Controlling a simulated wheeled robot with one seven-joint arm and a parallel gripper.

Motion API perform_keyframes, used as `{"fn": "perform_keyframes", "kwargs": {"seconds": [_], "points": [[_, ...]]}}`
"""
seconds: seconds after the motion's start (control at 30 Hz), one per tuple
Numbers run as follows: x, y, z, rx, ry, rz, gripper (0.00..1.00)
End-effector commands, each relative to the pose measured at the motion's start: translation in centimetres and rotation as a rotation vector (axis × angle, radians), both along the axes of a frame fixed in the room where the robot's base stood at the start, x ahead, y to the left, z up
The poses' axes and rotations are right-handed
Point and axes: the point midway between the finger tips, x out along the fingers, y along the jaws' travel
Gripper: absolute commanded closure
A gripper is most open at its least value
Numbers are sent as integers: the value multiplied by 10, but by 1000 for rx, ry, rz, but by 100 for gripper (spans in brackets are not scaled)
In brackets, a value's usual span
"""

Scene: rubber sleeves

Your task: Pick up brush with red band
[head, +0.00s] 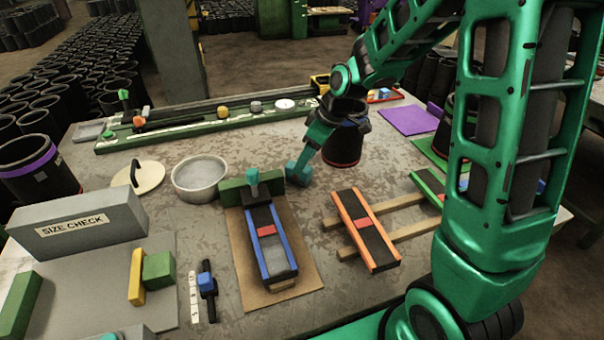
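My arm reaches in from the right and bends down over the back middle of the table. Its end, my gripper (299,172), shows as a small teal tip low over the table, behind the blue-framed fixture; its fingers cannot be made out. A black cylinder with an orange-red band (343,150) is right beside my wrist; whether it touches my arm is unclear. I cannot clearly pick out a brush with a red band.
A grey round pan (200,180) and a cream disc with a black handle (137,178) lie left of my gripper. A grey SIZE CHECK block (80,222) stands at the left. A long green tray (200,125) lies at the back, a purple mat (408,120) at the back right.

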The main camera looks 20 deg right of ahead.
Motion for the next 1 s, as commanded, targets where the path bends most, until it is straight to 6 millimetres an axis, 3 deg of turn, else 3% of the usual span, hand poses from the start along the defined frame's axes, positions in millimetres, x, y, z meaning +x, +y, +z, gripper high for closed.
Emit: {"fn": "perform_keyframes", "kwargs": {"seconds": [0.43,0.73,0.93,1.0], "points": [[15,16,-44,-1,3,-1,47],[16,18,-47,0,0,-1,47],[16,18,-47,0,0,-1,92],[16,18,-47,0,0,-1,97]]}}
